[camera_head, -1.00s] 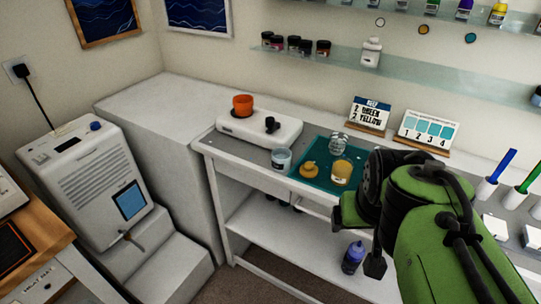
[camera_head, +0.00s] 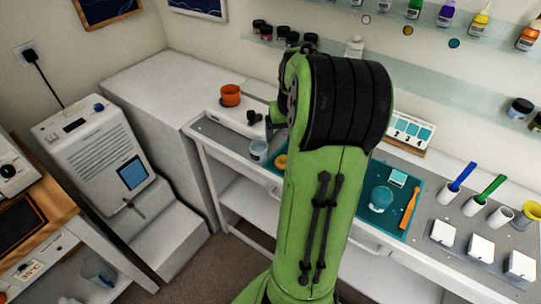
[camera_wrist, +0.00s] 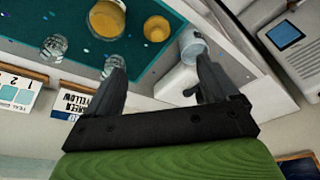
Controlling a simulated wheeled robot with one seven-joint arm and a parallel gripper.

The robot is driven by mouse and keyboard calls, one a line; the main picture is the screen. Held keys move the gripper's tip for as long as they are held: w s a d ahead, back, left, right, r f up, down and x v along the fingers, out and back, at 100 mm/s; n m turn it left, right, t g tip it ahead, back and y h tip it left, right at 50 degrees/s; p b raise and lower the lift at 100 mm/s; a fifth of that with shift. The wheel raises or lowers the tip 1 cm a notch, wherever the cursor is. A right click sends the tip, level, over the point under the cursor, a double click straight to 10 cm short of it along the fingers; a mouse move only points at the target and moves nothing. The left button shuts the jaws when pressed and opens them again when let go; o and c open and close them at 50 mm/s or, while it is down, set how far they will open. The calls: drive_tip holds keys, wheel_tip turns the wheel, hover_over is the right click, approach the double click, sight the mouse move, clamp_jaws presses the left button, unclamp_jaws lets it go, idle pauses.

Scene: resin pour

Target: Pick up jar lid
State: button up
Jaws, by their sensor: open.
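My gripper (camera_wrist: 162,70) is open and empty in the wrist view, its two fingers spread above the bench. In the head view my arm hides it. A round amber-yellow piece (camera_wrist: 157,28), perhaps the jar lid, lies on the teal mat (camera_wrist: 172,12) beyond the fingertips. Its edge shows beside my arm in the head view (camera_head: 281,161). A larger jar with yellow contents (camera_wrist: 106,18) stands to its left. I cannot tell for sure which piece is the lid.
A pale blue cup (camera_wrist: 192,45) stands near the right finger. A white device (camera_wrist: 176,82) with a black knob lies below the gap between the fingers; an orange cup (camera_head: 230,95) is on it. Sign cards (camera_wrist: 70,103) stand along the back. Shelves of bottles (camera_head: 440,80) hang above.

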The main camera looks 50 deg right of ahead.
drive_tip(key=b, duration=0.2)
hover_over(284, 158)
drive_tip(key=s+a, duration=0.1)
drive_tip(key=a, duration=0.1)
wheel_tip(284, 158, down, 9)
drive_tip(key=shift+d+r, duration=0.15)
drive_tip(key=shift+r, duration=0.05)
drive_tip(key=x, duration=0.4)
drive_tip(key=b+x, duration=0.1)
drive_tip(key=x, duration=0.1)
drive_tip(key=shift+d, duration=0.35)
drive_tip(key=shift+s, duration=0.1)
drive_tip(key=shift+a, duration=0.1)
drive_tip(key=shift+c, duration=0.3)
drive_tip(key=c, duration=1)
